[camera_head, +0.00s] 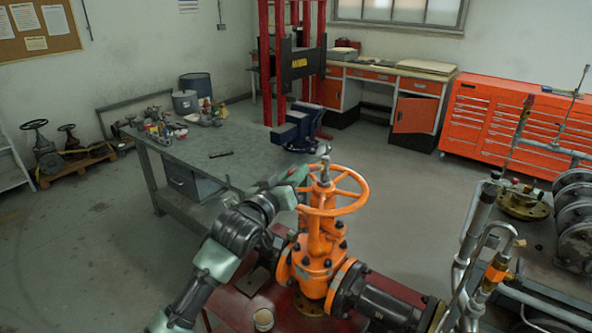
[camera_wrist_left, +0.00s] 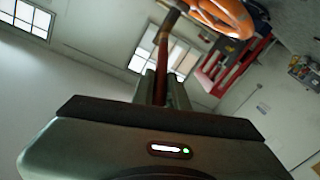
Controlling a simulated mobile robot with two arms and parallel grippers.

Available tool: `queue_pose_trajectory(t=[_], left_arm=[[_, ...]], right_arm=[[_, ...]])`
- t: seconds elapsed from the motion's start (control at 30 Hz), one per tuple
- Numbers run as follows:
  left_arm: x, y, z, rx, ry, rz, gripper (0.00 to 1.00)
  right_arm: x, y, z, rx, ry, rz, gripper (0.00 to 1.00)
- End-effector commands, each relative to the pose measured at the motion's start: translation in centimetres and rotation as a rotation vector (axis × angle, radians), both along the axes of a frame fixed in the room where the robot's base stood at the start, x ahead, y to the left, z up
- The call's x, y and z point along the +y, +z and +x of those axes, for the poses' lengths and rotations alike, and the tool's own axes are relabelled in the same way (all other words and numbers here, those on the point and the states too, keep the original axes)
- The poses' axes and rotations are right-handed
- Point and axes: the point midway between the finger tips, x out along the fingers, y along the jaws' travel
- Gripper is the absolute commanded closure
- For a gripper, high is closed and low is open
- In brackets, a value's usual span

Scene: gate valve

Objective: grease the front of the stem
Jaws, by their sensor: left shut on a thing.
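The orange gate valve (camera_head: 318,240) stands upright on a red stand, with its orange handwheel (camera_head: 350,203) on top. The grey stem (camera_head: 325,174) rises through the wheel's hub. My left gripper (camera_head: 294,182) is at the wheel's left rim, shut on a thin reddish-brown handle, apparently a brush. The brush (camera_wrist_left: 163,62) runs away from the fingers towards the wheel in the left wrist view. Its far end (camera_head: 325,159) appears close to the stem top in the head view; I cannot tell whether they touch. My right gripper is not in view.
A small open cup (camera_head: 263,319) stands on the red stand (camera_head: 235,308). A green workbench (camera_head: 215,160) with parts is behind on the left. Pipes (camera_head: 480,235) and a flange (camera_head: 522,203) are at the right. Open floor lies behind the valve.

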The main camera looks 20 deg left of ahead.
Motion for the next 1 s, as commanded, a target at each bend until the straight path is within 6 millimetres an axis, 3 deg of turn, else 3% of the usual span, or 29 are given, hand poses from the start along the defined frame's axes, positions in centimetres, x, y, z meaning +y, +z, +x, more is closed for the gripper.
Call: queue_pose_trajectory(t=[0.5, 0.83, 1.0], left_arm=[[0.1, -3.6, -0.2, 0.003, 0.0, 0.001, 1.0], [0.1, -3.5, -0.3, 0.002, 0.0, 0.0, 1.0], [0.6, -3.3, -1.5, 0.003, 0.001, 0.001, 1.0]], right_arm=[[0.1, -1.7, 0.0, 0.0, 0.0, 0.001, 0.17], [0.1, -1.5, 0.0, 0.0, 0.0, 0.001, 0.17], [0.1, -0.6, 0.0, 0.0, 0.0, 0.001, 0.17]])
